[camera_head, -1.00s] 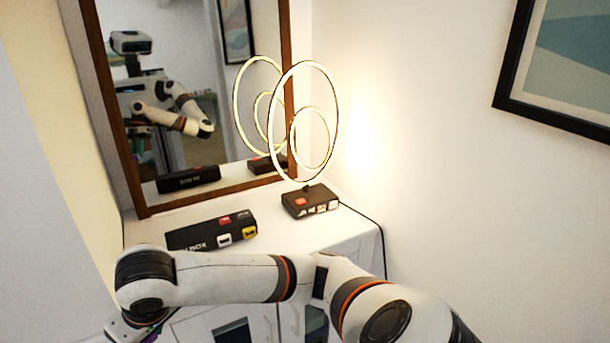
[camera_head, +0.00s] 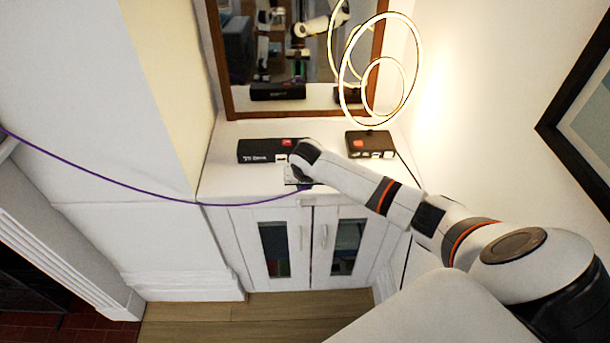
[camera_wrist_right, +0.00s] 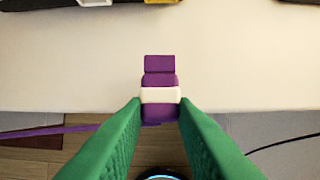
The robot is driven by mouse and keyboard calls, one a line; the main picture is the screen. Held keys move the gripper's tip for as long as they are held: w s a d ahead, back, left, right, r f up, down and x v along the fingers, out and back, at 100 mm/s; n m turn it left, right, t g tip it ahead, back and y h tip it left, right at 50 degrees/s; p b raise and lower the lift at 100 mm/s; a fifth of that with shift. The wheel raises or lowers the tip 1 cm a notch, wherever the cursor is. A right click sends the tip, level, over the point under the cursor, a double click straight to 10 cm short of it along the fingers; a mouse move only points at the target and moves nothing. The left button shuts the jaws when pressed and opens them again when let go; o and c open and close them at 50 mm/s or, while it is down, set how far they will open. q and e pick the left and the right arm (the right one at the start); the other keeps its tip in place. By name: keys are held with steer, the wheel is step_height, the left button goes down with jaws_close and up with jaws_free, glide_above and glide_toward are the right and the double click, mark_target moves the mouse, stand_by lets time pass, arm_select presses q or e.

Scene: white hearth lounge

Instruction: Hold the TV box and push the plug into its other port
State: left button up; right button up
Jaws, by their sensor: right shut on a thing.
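The black TV box (camera_head: 256,151) sits on the white cabinet top (camera_head: 225,180), below the mirror. My right gripper (camera_head: 296,181) is at the cabinet's front edge, just in front of the box. In the wrist view its green fingers are shut on a purple plug with a white band (camera_wrist_right: 160,95). The plug points toward the box and is apart from it. White (camera_wrist_right: 95,2) and yellow (camera_wrist_right: 162,1) ports show at the top edge. My left gripper is out of view.
A purple cable (camera_head: 130,190) hangs from the left edge to my right gripper. A second black box (camera_head: 370,145) with a lit ring lamp (camera_head: 345,60) stands to the right. The mirror (camera_head: 300,85) is behind. The cabinet top's left part is clear.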

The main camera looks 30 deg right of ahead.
steer(key=shift+w+d+f+b, duration=0.1)
steer(key=shift+w+d+b, duration=0.15)
steer(key=shift+w+d, duration=0.3)
steer(key=shift+w+d+b, duration=0.2)
steer(key=shift+w+d, duration=0.1)
steer(key=shift+w, duration=0.35)
steer(key=shift+w+d, duration=0.15)
steer(key=shift+w, duration=0.15)
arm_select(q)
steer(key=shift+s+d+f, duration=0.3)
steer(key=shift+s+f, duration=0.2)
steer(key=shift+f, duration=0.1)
